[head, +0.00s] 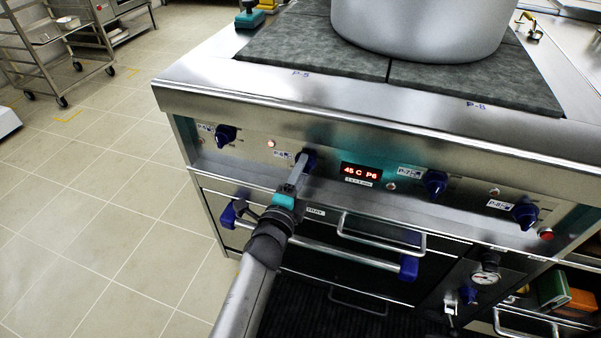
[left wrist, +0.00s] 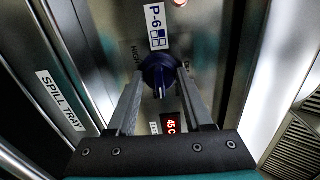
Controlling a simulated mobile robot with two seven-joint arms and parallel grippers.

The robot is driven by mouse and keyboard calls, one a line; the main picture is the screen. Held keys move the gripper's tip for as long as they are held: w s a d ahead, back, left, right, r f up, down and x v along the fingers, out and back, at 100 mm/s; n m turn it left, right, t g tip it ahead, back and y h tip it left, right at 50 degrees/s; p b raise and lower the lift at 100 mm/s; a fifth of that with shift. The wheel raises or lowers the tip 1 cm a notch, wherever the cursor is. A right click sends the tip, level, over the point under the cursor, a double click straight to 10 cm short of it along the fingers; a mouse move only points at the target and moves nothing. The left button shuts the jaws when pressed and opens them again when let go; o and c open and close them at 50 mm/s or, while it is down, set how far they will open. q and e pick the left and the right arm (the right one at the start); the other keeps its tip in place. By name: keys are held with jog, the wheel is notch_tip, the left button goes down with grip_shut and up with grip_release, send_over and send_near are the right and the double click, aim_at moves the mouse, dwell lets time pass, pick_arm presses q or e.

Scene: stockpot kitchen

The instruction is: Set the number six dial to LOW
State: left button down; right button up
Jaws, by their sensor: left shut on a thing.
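The number six dial (head: 309,157) is a dark blue knob on the stove's front panel, left of the red display (head: 361,171) that reads "45 C P6". In the left wrist view the dial (left wrist: 157,72) sits below its P-6 label (left wrist: 155,27), its ridge running toward the bottom of the picture. The word HIGH (left wrist: 135,60) shows left of it. LOW is not readable. My left gripper (head: 300,166) is shut on the dial, one finger on each side. My right gripper is in neither view.
Other blue dials, P-5 (head: 226,134), P-7 (head: 434,183) and P-8 (head: 525,214), line the panel. A long handle (head: 335,256) with blue ends runs below. A large pot (head: 420,30) stands on the stove. The tiled floor at left (head: 110,200) is clear.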

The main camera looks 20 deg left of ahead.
pick_arm(q)
jog(key=shift+m+b, duration=0.3)
jog(key=shift+m, duration=1.5)
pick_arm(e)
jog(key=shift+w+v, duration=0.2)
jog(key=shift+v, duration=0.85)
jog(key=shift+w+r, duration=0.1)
pick_arm(q)
jog(key=shift+c, duration=1.5)
grip_release()
